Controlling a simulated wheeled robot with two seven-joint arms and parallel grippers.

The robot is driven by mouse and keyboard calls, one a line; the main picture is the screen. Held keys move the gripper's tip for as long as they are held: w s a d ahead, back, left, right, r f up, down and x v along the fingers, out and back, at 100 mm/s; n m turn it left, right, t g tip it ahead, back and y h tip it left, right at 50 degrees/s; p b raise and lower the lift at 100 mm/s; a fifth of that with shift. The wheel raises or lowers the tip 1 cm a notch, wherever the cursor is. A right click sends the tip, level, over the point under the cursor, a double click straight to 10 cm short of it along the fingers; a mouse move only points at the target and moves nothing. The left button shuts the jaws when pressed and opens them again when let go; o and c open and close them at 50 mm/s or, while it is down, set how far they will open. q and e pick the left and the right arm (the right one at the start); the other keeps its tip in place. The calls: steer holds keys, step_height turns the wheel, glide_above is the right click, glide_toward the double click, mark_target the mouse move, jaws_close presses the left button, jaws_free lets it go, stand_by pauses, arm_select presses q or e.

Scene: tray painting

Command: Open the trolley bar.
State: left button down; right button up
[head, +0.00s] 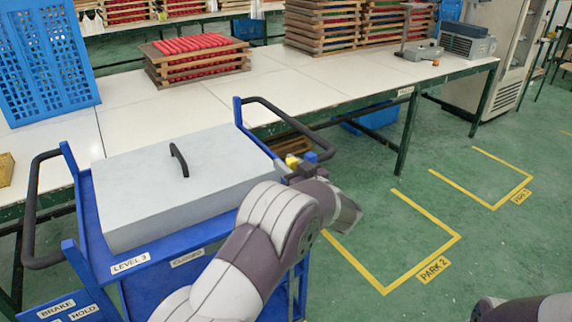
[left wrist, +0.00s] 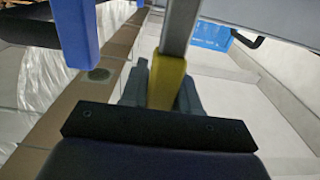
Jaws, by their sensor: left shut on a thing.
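The blue trolley (head: 82,215) stands against the table with a grey lidded box on top. Its front edge has a "CLOSED" label (head: 187,258). My left gripper (left wrist: 161,82) is shut on the yellow grip (left wrist: 167,80) of the trolley bar. The grey bar (left wrist: 180,25) runs on from the grip in the left wrist view. In the head view the yellow grip (head: 291,161) shows at the trolley's right corner, beside a blue post top (head: 311,157). My left forearm hides the trolley's front right part and most of the bar. My right gripper is out of view.
The grey box (head: 150,200) has a black handle (head: 179,160). Black push handles (head: 30,215) flank the trolley. The white table (head: 290,95) behind holds a blue crate (head: 45,60) and stacked wooden trays (head: 195,60). Green floor with yellow "PARK 2" markings (head: 433,270) is clear at right.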

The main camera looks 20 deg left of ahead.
arm_select(q)
steer(key=c, duration=0.9)
jaws_free()
steer(key=v, duration=1.2)
steer(key=shift+s+d, duration=0.2)
steer(key=shift+s, duration=0.1)
